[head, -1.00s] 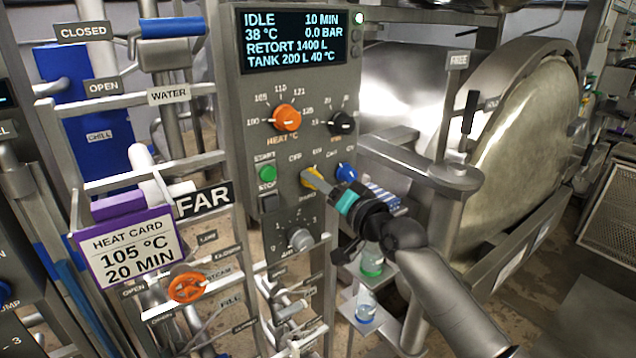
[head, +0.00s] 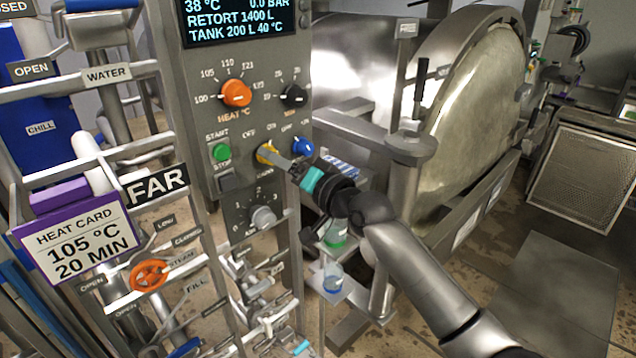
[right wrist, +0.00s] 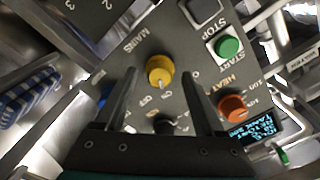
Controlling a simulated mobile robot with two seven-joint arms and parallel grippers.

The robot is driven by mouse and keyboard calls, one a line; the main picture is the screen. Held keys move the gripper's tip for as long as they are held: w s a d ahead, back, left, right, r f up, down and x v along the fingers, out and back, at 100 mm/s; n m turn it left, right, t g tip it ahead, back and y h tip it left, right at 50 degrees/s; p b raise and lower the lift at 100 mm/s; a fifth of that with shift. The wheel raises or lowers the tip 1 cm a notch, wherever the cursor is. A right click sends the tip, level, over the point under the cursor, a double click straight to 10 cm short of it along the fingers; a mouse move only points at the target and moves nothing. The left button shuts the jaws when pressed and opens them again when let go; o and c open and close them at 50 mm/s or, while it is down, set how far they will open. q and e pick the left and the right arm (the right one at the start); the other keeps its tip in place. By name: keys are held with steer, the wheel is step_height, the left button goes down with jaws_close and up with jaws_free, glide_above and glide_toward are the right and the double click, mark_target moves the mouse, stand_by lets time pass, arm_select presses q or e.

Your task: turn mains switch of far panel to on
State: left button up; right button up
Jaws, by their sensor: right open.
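The far panel (head: 206,92) is a grey upright control box behind the FAR sign (head: 156,184). Its mains switch (head: 264,153) is a yellow round knob with OFF and ON marked above it. In the right wrist view the knob (right wrist: 159,68) has a pale mark on its edge facing the ON label. My right gripper (head: 271,157) is at the knob, partly hiding it in the head view. In the right wrist view its two fingers are apart, one on each side of the knob; whether they touch it I cannot tell. My left gripper is out of view.
An orange heat knob (head: 236,94), a black knob (head: 294,96), a blue knob (head: 303,147) and a green start button (head: 221,152) sit close by. A grey numbered knob (head: 262,217) is below. The retort door (head: 480,120) stands to the right.

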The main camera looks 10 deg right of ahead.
steer(key=b+v, duration=0.1)
steer(key=v, duration=1.2)
steer(key=shift+s+d, duration=0.1)
stand_by(0.9)
